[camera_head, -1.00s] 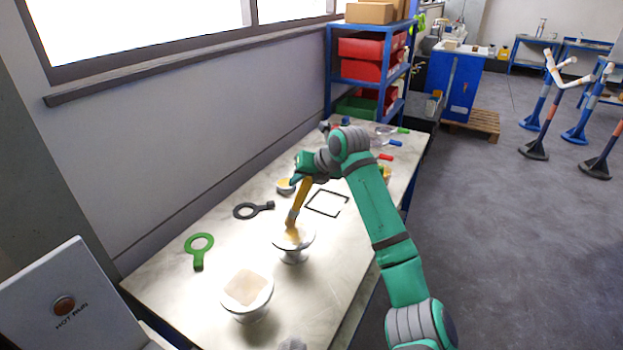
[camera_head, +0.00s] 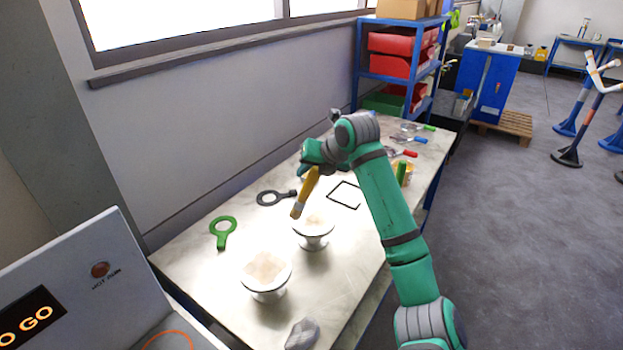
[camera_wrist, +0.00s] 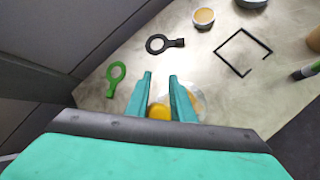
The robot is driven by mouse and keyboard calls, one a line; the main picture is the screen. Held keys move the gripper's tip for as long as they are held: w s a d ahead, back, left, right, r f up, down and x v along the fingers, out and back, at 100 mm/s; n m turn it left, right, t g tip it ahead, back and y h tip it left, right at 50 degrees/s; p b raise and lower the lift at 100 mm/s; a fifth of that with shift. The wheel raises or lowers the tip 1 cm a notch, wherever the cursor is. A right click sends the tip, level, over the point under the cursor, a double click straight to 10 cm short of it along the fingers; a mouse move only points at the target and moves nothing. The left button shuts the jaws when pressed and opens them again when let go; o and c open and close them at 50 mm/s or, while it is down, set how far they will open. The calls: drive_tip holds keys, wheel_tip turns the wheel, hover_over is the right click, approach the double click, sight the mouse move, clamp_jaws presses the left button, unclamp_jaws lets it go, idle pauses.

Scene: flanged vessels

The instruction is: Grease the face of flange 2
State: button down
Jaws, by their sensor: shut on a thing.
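Two white flanged vessels stand on the bench. The nearer flange (camera_head: 267,266) has a tan, patchy coat over much of its face. The farther flange (camera_head: 316,229) has a smaller, paler tan patch; I cannot tell which is flange 2. My gripper (camera_head: 311,170) is shut on a yellow brush (camera_head: 304,197), which hangs tilted. Its tip is near the farther flange's back-left rim and appears raised above the face. In the wrist view my gripper (camera_wrist: 160,78) shows the yellow brush (camera_wrist: 159,111) between its fingers; the flange behind is mostly hidden.
A green ring tool (camera_head: 223,231) and a black ring tool (camera_head: 276,198) lie along the wall side. A black square outline (camera_head: 346,194) lies beyond the flanges. A grey lump (camera_head: 302,333) is at the front. A small tan-topped pot (camera_wrist: 204,17) stands farther back.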

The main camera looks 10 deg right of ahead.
drive_tip(key=r, duration=0.5)
drive_tip(key=shift+s+r, duration=0.1)
drive_tip(key=shift+s, duration=0.1)
drive_tip(key=shift+w, duration=0.15)
